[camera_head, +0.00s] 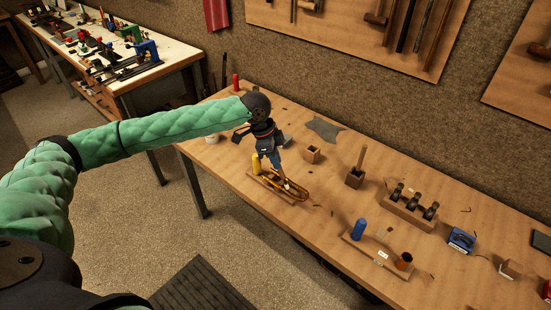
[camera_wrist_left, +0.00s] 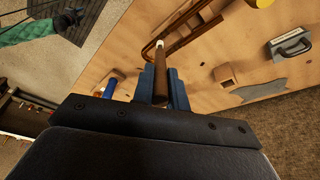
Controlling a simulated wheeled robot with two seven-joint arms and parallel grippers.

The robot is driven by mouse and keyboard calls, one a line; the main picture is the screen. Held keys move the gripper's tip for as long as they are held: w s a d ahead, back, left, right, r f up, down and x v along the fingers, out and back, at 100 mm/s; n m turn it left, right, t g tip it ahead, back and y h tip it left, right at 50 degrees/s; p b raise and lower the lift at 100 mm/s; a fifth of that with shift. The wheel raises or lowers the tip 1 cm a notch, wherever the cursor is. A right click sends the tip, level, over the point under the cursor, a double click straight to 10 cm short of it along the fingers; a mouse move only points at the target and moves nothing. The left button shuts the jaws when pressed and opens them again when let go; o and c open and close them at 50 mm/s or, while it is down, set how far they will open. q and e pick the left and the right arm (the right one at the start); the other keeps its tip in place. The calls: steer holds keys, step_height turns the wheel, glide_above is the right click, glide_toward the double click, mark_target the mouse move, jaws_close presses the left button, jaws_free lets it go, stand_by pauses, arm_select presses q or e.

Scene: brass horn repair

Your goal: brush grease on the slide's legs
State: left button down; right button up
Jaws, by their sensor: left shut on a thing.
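The brass slide (camera_head: 292,191) lies on a wooden stand (camera_head: 268,184) near the table's front edge. It also shows in the wrist view as a thin bent tube (camera_wrist_left: 183,42). My left gripper (camera_head: 274,164) is above the slide, pointing down. Its blue fingers are shut on a brown-handled brush (camera_wrist_left: 160,82), whose pale tip (camera_wrist_left: 160,45) is by the slide's tubing. I cannot tell whether the tip touches it. My right gripper (camera_wrist_left: 72,18) shows small and dark at the wrist view's upper left, away from the slide; its jaws are unclear.
A yellow cylinder (camera_head: 256,163) stands just behind the slide. A small wooden box (camera_head: 312,155), a block with an upright handle (camera_head: 355,178) and a grey cloth (camera_head: 325,129) are farther back. A blue cylinder (camera_head: 359,228) stands on a board to the right. Bare tabletop lies between.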

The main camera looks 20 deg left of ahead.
steer(key=shift+s, duration=0.15)
arm_select(q)
steer(key=shift+f, duration=0.4)
arm_select(e)
steer(key=shift+d+f, duration=0.1)
stand_by(0.7)
arm_select(q)
steer(key=shift+f, duration=0.1)
stand_by(1.0)
arm_select(e)
steer(key=shift+r, duration=0.2)
